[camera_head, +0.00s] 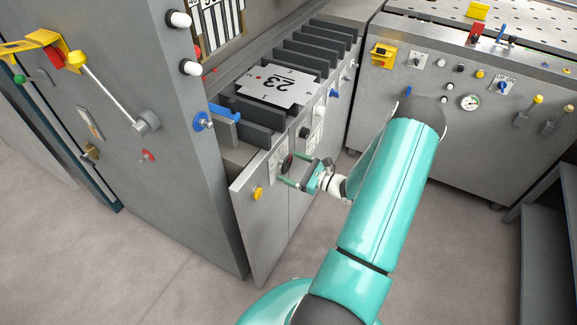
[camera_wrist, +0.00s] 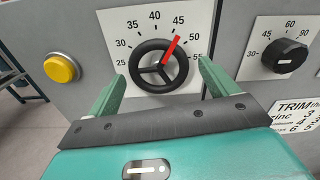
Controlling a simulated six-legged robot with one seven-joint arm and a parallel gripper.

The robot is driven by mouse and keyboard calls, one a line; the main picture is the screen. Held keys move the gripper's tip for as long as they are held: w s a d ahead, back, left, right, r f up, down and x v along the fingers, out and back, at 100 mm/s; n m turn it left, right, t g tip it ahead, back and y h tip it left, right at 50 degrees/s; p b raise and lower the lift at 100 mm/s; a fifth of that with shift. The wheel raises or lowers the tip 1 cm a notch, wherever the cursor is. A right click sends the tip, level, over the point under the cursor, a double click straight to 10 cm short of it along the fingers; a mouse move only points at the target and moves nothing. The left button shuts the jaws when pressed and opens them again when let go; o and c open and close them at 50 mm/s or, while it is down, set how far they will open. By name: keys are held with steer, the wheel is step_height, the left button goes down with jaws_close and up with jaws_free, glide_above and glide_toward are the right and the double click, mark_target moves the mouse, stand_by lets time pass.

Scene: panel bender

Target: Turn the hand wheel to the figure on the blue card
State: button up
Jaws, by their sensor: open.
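The hand wheel (camera_wrist: 150,76) is a black three-spoked ring on a white dial plate (camera_wrist: 128,24) marked in fives from 25 to 55. Its red pointer (camera_wrist: 171,48) points up and right, between 45 and 50. It also shows in the head view as a small dark wheel (camera_head: 287,164) on the grey front panel. My gripper (camera_wrist: 160,74) is open, with one green finger on each side of the wheel. I cannot tell whether either finger touches it. In the head view my gripper (camera_head: 288,172) is at the panel. I cannot make out a blue card in either view.
A yellow button (camera_wrist: 61,68) is left of the wheel. A black knob (camera_wrist: 284,56) with its own dial is on the right, above a partly cut-off TRIM card (camera_wrist: 296,116). The floor in front is clear.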

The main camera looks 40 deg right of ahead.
steer(key=shift+w+a, duration=0.25)
steer(key=shift+w, duration=0.45)
steer(key=c, duration=1)
steer(key=shift+n, duration=0.4)
steer(key=n, duration=0.5)
steer(key=shift+d, duration=0.15)
steer(key=n, duration=0.6)
steer(key=shift+d+r, duration=0.1)
steer(key=shift+r, duration=0.1)
